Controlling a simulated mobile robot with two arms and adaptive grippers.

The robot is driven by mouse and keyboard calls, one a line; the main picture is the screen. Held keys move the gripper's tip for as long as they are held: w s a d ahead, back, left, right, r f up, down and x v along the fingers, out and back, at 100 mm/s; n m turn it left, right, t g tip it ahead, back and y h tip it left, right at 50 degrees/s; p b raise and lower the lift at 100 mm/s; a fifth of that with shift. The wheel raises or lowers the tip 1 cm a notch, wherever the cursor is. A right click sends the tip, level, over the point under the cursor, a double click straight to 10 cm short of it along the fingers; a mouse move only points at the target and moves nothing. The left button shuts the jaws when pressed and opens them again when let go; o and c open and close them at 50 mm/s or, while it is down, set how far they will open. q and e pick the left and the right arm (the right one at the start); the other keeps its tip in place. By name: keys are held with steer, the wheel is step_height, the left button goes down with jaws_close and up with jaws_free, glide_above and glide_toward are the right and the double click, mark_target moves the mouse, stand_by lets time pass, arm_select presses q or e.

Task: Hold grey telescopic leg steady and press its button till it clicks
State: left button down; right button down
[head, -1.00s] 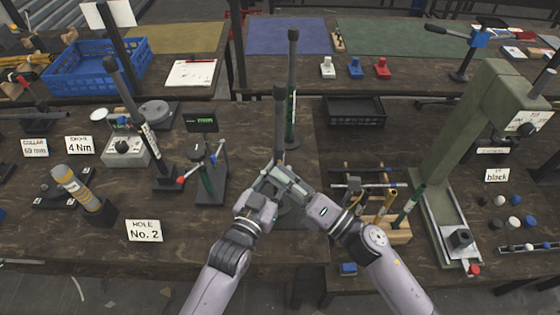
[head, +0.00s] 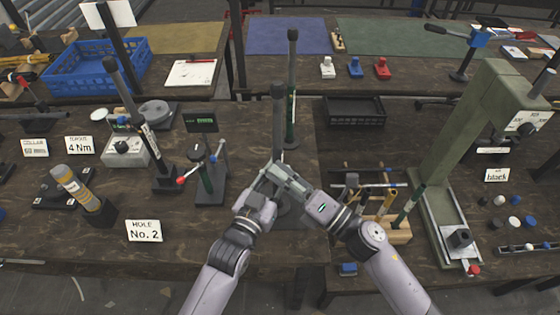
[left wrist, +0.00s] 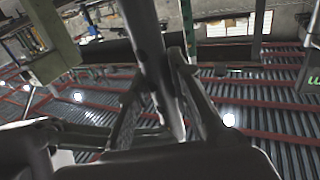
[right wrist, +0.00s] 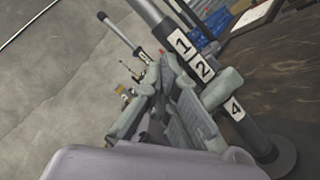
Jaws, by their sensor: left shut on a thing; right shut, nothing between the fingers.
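The grey telescopic leg (head: 278,115) stands upright near the front edge of the middle table. In the right wrist view its dark tube carries the number labels 1, 2 and 4 (right wrist: 181,43) and ends in a round foot. My left gripper (head: 267,177) is shut on the leg's tube, which also runs between its fingers in the left wrist view (left wrist: 152,50). My right gripper (head: 282,171) is shut and empty, close against the leg beside the left fingers. It also shows against the labelled tube in the right wrist view (right wrist: 172,85). The button is hidden or too small to tell.
A green leg with a dark top (head: 291,80) stands just behind. A small clamp stand (head: 208,185) is to the left. A wooden rack with tools (head: 392,232) and a tall green press (head: 470,150) are to the right. A black tray (head: 354,110) lies behind.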

arm_select(q)
steer(key=shift+s+d+f, duration=0.2)
steer(key=shift+f, duration=0.15)
arm_select(e)
steer(key=shift+w+d+r+t, duration=0.1)
steer(key=shift+w+d+t, duration=0.1)
steer(key=shift+t, duration=0.1)
steer(key=shift+s+d, duration=0.1)
steer(key=shift+s, duration=1)
arm_select(q)
steer(key=shift+w+a, duration=0.1)
arm_select(e)
steer(key=shift+s+d+r, duration=0.1)
steer(key=shift+s+d, duration=0.05)
steer(key=shift+s, duration=1.15)
steer(key=shift+s+d, duration=0.1)
steer(key=shift+s, duration=1.15)
arm_select(q)
steer(key=c, duration=1.4)
jaws_free()
steer(key=shift+r, duration=0.25)
steer(key=shift+o, duration=0.2)
